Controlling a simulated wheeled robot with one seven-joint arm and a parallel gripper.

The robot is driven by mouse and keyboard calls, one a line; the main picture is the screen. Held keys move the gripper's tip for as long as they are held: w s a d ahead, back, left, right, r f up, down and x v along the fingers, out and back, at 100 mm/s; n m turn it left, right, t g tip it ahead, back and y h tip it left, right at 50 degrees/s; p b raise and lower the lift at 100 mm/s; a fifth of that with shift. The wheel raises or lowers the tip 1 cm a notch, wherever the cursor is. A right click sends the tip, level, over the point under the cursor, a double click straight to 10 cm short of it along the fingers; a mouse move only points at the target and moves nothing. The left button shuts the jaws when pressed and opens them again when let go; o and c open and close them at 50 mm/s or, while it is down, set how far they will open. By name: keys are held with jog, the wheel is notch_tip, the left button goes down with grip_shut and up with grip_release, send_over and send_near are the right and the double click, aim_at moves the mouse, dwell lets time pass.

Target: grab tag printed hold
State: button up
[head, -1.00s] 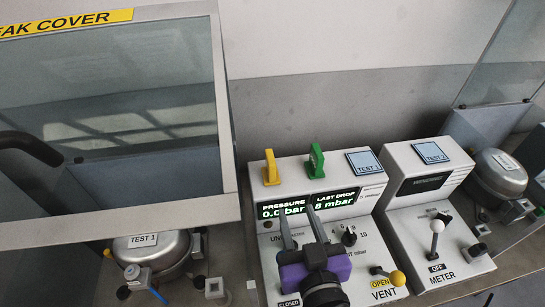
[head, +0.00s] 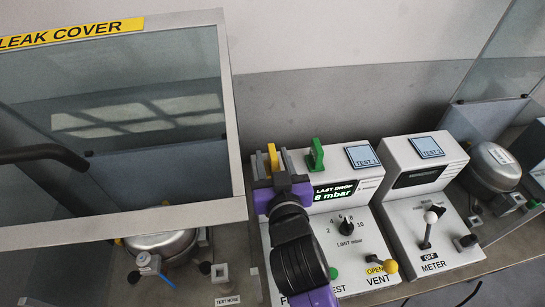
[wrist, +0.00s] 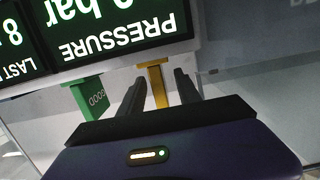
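A yellow tag (head: 273,157) stands at the back left of the top of the left console; no print on it can be read. It also shows in the wrist view (wrist: 159,84), between my two fingers. A green tag (head: 316,154) stands to its right; in the wrist view the green tag (wrist: 91,97) reads GOOD. My gripper (head: 271,172) is over the left part of that console, reaching toward the yellow tag. Its fingers (wrist: 160,88) are apart, one on each side of the yellow tag, with gaps showing. My gripper hides the console's PRESSURE display in the head view.
A framed leak cover (head: 120,222) stands raised at left, close to my gripper, above a round metal compressor (head: 160,243). A blue TEST 1 card (head: 362,156) lies right of the green tag. The METER console (head: 425,215) stands further right.

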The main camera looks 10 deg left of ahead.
jog(key=shift+w, duration=0.15)
grip_shut()
jog(key=shift+r, duration=0.1)
